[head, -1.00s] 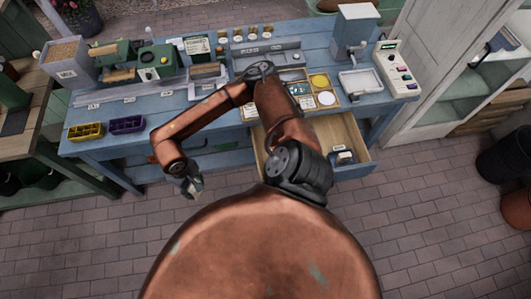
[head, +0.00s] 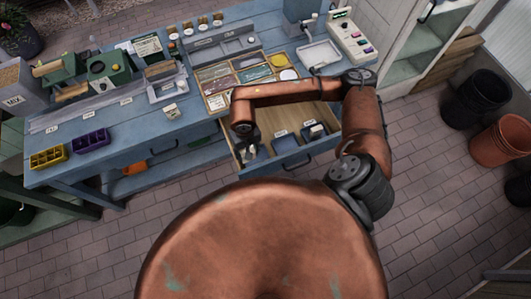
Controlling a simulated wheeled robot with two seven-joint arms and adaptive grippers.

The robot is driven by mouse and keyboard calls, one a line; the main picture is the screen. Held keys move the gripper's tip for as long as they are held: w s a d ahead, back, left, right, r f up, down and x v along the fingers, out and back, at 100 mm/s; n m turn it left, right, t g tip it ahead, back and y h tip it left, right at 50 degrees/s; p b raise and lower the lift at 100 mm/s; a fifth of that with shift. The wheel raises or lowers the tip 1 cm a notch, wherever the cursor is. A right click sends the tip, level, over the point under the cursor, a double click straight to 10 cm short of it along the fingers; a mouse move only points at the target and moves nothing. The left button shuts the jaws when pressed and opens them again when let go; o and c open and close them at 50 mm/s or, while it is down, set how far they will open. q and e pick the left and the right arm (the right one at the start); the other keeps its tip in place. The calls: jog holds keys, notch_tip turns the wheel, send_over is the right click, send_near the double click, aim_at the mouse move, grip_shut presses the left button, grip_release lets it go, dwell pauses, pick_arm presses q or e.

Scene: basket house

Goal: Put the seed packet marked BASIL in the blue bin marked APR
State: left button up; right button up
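My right gripper (head: 250,152) hangs at the left end of an open drawer (head: 236,155) under the blue workbench. Its fingers are small and dark, so I cannot tell if they are open or hold anything. In the drawer are blue bins (head: 286,145), another one (head: 317,132) further right, and a bluish part by the gripper that is mostly hidden. White labels stand behind the bins, too small to read. A wooden tray (head: 231,96) on the bench holds several packets in compartments, partly behind my forearm. No BASIL or APR marking is legible. My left gripper is not in view.
A scale (head: 167,85), green machines (head: 108,68), and yellow (head: 48,157) and purple (head: 91,141) trays stand on the bench's left. A white tray (head: 319,55) and a control box (head: 349,40) are at its right. Pots (head: 478,98) stand on the floor at right.

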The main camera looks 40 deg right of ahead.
jog(key=shift+w+f+m, duration=0.15)
jog(key=shift+f+m, duration=0.05)
jog(key=shift+m, duration=0.4)
jog(key=shift+w+f+m, duration=0.15)
jog(key=shift+f+m, duration=0.05)
jog(key=shift+m, duration=0.4)
pick_arm(q)
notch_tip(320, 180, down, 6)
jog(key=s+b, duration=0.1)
jog(key=b, duration=0.5)
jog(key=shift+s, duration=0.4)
pick_arm(e)
jog(key=w+d+f+m, duration=0.1)
jog(key=f+m, duration=0.4)
jog(key=m, duration=0.6)
jog(key=w+d+f+m, duration=0.2)
jog(key=f+m, duration=0.4)
jog(key=m, duration=0.5)
jog(key=w+d+f+m, duration=0.1)
jog(key=d+f+m, duration=0.2)
jog(key=m, duration=0.9)
jog(key=shift+w+d+f, duration=0.15)
jog(key=shift+f, duration=0.65)
jog(key=shift+w+d+f, duration=0.1)
jog(key=shift+w+f, duration=0.05)
jog(key=shift+f, duration=0.6)
